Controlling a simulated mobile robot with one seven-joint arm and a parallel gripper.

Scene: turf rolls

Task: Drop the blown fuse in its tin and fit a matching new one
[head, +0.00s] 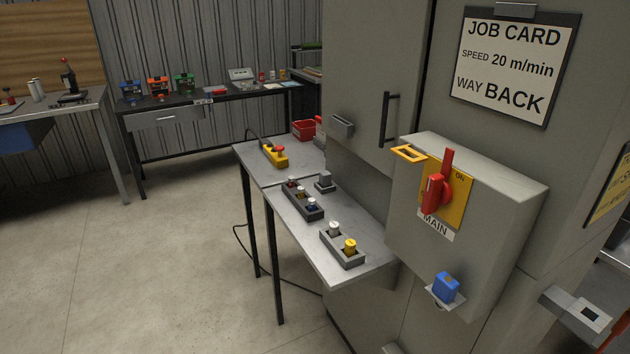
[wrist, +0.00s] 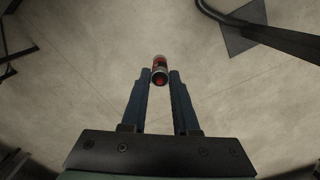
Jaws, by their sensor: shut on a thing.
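My gripper (wrist: 161,80) shows only in the wrist view. Its two dark blue fingers are shut on a small red cylinder with metallic ends, which looks like a fuse (wrist: 160,68); I cannot tell whether it is blown. Pale floor lies below it. In the head view, a dark rack (head: 302,203) on the narrow bench holds several small cylinders with coloured ends. A lighter grey holder (head: 342,250) nearer the front holds a white-topped and a yellow-topped piece. A red open container (head: 303,130) stands farther back; I cannot tell whether it is the tin.
A grey MAIN switch box (head: 500,190) with a red handle (head: 434,190) and a blue padlock-like piece (head: 446,287) juts out beside the bench (head: 300,234). A yellow control box (head: 274,155) sits at the bench's far end. Floor at left is clear.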

